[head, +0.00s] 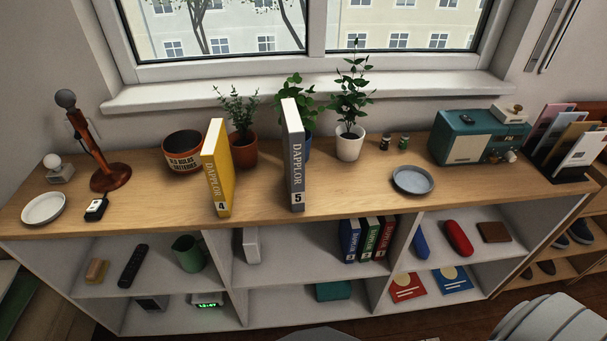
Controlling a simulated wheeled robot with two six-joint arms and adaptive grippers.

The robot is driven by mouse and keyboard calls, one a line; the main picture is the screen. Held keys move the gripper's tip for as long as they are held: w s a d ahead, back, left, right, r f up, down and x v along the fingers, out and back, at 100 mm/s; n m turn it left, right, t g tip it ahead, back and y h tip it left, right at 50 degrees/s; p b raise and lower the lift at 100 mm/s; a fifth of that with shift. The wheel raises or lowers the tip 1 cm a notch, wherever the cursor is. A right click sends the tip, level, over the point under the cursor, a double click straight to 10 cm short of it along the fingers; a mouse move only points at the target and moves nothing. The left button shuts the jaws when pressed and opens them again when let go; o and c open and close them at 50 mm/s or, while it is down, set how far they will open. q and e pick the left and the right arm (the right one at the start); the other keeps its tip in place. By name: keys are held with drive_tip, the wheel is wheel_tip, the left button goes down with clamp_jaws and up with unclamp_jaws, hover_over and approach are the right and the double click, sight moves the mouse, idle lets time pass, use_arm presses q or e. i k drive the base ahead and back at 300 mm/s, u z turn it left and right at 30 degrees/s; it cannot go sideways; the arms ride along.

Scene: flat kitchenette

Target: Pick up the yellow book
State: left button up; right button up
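The yellow book (218,168) stands upright on the wooden top of the shelf unit, left of the middle. Its spine faces me and reads "DAPPLOR" with a 4. A grey book (294,155) marked 5 stands upright to its right, with a clear gap between them. Neither of my grippers is in the head view.
A brown pot (183,152) stands close behind the yellow book's left, and a terracotta plant pot (243,150) behind its right. Free wood lies between the books.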

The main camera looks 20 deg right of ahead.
sight(215, 154)
drive_tip(key=u, duration=0.4)
drive_tip(key=k, duration=0.9)
drive_tip(key=z, duration=1.05)
